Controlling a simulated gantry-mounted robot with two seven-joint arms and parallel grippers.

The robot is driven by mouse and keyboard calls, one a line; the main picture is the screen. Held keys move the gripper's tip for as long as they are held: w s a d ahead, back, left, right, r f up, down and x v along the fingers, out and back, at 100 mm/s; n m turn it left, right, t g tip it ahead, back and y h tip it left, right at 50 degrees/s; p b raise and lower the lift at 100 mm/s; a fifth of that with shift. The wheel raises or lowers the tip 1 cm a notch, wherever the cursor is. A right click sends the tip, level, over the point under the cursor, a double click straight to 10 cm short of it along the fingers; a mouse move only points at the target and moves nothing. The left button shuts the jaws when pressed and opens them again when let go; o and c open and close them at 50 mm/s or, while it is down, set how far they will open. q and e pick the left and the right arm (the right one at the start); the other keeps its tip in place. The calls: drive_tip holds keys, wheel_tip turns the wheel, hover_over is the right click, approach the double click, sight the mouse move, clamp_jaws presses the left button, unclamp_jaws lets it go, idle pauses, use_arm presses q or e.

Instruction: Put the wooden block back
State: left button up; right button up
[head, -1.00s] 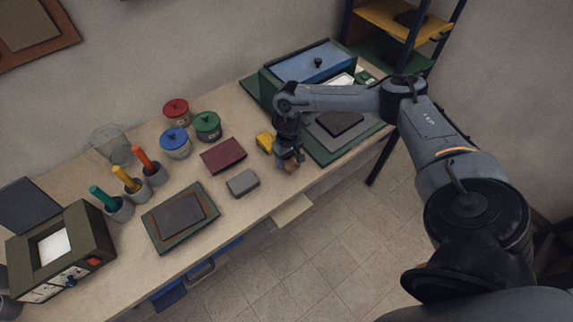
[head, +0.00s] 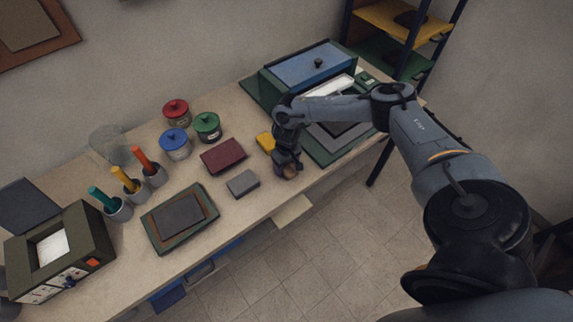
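The wooden block (head: 290,173) is a small brown piece near the front edge of the workbench (head: 235,213), mostly covered by my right gripper. My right gripper (head: 287,168) points down from the arm that comes in from the right, and its fingers are around the block. It appears shut on the block, though the fingers are small and dark here. I cannot tell whether the block touches the bench. My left gripper is not in view.
A grey block (head: 243,183) and a maroon book-like item (head: 223,156) lie further left. A blue-lidded green box (head: 312,65) stands behind. Lidded pots, including a red one (head: 176,112), stand at the back.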

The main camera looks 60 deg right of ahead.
drive_tip(key=o, duration=0.3)
drive_tip(key=shift+r, duration=0.1)
